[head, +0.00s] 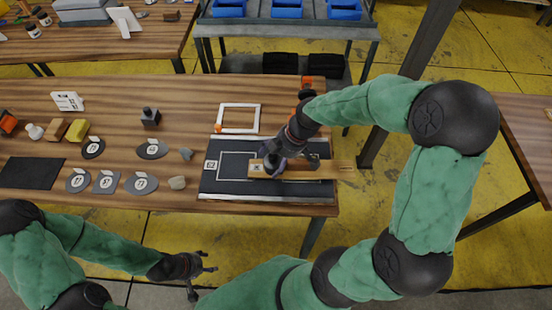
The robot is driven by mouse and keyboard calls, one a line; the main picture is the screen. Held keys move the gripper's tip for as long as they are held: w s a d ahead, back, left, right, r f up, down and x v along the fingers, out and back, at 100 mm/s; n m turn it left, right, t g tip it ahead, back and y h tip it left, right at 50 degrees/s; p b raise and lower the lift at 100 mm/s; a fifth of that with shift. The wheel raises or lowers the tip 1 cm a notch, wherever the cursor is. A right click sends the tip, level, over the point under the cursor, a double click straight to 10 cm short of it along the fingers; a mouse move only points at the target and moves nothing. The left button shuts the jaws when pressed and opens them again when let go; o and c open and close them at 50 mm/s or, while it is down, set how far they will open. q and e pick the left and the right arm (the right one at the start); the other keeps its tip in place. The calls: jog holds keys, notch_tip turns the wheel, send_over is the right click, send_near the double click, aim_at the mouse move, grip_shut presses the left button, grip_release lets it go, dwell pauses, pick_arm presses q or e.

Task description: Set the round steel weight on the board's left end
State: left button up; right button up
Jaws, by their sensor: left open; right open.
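The board (325,170) is a light wooden plank lying across the dark mat (225,187), its right end reaching past the mat's edge. My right gripper (274,166) is open, pointing down at the board close to that left end. A small dark, rounded shape shows between its fingers; whether it is the round steel weight or part of the gripper, I cannot tell. My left gripper (203,275) is open and empty in front of the table's near edge.
Blue bins (287,8) stand on a far bench.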

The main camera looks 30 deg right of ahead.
jog(key=shift+r, duration=0.2)
jog(key=p+v, duration=0.4)
jog(key=v, duration=0.8)
jog(key=shift+f, duration=0.1)
